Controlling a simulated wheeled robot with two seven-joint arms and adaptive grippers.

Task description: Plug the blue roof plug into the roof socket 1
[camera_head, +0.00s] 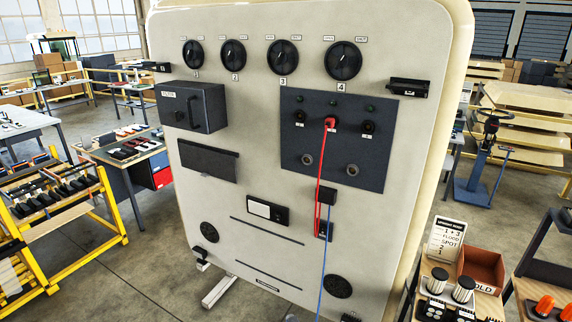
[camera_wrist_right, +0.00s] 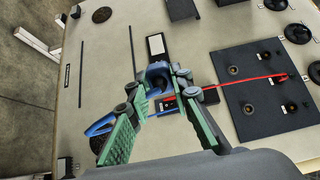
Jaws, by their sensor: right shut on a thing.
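The dark socket plate (camera_head: 340,172) is at the upper right of the cream panel. Its top row has three sockets; the left one (camera_head: 299,116), by its place likely roof socket 1, is empty. A red plug (camera_head: 331,123) sits in the middle one. In the right wrist view the left socket (camera_wrist_right: 267,54) is far from my right gripper (camera_wrist_right: 160,78). A blue cable (camera_head: 325,250) runs down out of the head view. My left gripper is not in view.
A red cable (camera_head: 318,185) hangs across the socket plate to a small box (camera_head: 325,230). A side table with a red-brown bin (camera_head: 482,268) stands at the lower right.

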